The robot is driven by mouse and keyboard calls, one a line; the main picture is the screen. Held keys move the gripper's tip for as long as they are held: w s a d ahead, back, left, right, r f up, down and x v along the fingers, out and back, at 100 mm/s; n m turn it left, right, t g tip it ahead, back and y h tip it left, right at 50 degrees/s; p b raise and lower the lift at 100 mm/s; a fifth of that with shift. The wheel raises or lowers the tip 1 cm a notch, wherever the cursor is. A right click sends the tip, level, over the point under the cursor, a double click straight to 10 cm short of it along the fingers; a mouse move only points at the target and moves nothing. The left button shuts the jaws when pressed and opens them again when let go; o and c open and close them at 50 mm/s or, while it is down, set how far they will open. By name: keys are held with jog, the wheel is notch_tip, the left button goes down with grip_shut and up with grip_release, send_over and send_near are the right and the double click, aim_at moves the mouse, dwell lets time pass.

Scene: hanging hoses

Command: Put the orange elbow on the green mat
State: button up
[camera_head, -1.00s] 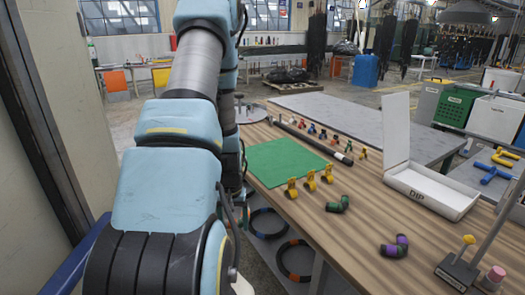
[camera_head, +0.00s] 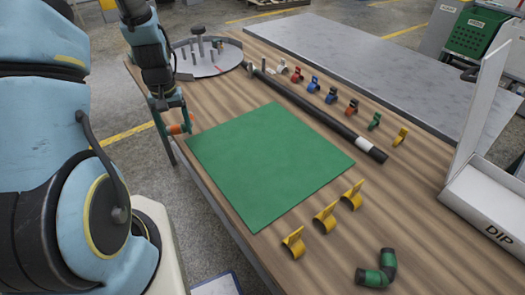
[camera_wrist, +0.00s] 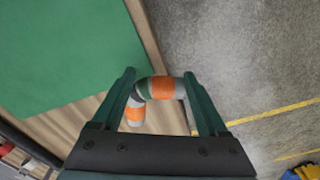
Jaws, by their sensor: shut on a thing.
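The green mat (camera_head: 268,165) lies flat and bare on the wooden table; its corner also shows in the wrist view (camera_wrist: 65,50). My gripper (camera_head: 177,120) is at the table's left edge, beside the mat's far left corner. In the wrist view my gripper (camera_wrist: 162,90) is shut on the orange elbow (camera_wrist: 162,89), a grey bent pipe with orange bands, held between the two fingers. The elbow also shows in the head view (camera_head: 178,129), small and partly hidden by the fingers. It is off the mat, near the table edge, with floor beyond.
Several yellow clips (camera_head: 325,218) stand along the mat's near right side. A green-banded elbow (camera_head: 378,270) lies near the front. A black rod (camera_head: 330,125) and a row of coloured clips lie beyond the mat. A round tray (camera_head: 205,58) and a white DIP box (camera_head: 490,215) stand at the ends.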

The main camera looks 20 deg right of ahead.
jog(key=d, duration=0.3)
jog(key=s+d+r+m+b, duration=0.1)
jog(key=d, duration=0.2)
jog(key=d+r+m+b, duration=0.1)
jog(key=d, duration=0.2)
jog(key=shift+s+r, duration=0.25)
jog(key=shift+s, duration=0.05)
jog(key=s+d+r, duration=0.1)
jog(key=s+d, duration=0.1)
jog(key=s+d+r+m+b, duration=0.1)
jog(key=s+d, duration=0.1)
jog(key=d, duration=0.1)
jog(key=s+d+r+m+b, duration=0.1)
jog(key=s+d, duration=0.1)
jog(key=d, duration=0.1)
jog(key=shift+d+r, duration=0.2)
jog(key=shift+r, duration=0.2)
grip_shut()
jog(key=shift+s+d+r, duration=0.25)
jog(key=shift+s+d, duration=0.1)
jog(key=shift+s, duration=0.05)
